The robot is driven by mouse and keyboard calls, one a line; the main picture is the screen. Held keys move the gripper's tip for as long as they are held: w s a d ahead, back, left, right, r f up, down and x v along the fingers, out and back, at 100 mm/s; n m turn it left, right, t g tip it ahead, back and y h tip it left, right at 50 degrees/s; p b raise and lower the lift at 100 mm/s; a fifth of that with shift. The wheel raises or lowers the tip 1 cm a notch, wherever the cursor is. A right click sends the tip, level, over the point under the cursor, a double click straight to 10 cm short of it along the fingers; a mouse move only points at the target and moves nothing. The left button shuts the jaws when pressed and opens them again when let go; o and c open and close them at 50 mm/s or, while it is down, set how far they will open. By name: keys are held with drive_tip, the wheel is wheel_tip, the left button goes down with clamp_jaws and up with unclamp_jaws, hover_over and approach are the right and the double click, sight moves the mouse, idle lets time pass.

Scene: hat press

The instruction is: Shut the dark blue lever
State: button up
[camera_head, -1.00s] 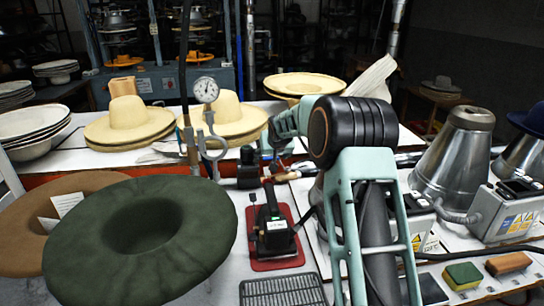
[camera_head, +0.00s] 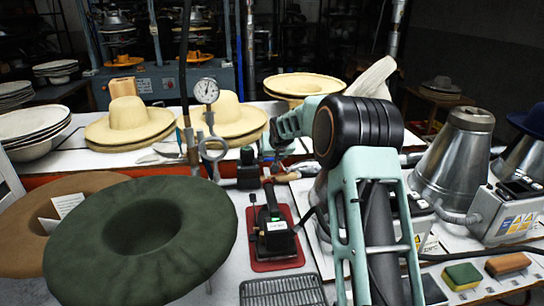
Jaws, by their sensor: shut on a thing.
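My gripper (camera_head: 275,156) is at the end of my pale green arm, low over the bench behind the black iron-like tool. It looks small and dark here, and my wrist partly covers it. It is shut on a small dark bluish part, which I take to be the dark blue lever. The lever's outline and angle are too small and too hidden to tell. A round pressure gauge (camera_head: 206,91) stands on a pipe to the left of my gripper.
A black tool on a red mat (camera_head: 284,264) lies in front of my gripper. A dark green felt hat (camera_head: 80,250) fills the front left. Straw hats (camera_head: 128,116) are behind. Metal cones (camera_head: 452,160) stand at the right. A black grate (camera_head: 283,292) lies at the front edge.

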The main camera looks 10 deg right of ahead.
drive_tip(key=shift+s+d+n+g+y+p, duration=0.3)
drive_tip(key=shift+s+d+n+y+p, duration=0.15)
drive_tip(key=shift+n+y+p, duration=0.6)
drive_tip(key=shift+s+d+n+g+y+p, duration=0.35)
drive_tip(key=shift+s+n+y+p, duration=0.25)
drive_tip(key=shift+n, duration=0.75)
drive_tip(key=shift+s+d+n+g+y+p, duration=0.25)
drive_tip(key=shift+s+d+n+y+p, duration=0.35)
drive_tip(key=shift+n+y, duration=0.5)
drive_tip(key=shift+a, duration=0.15)
drive_tip(key=o, duration=1.7)
wheel_tip(320, 180, up, 10)
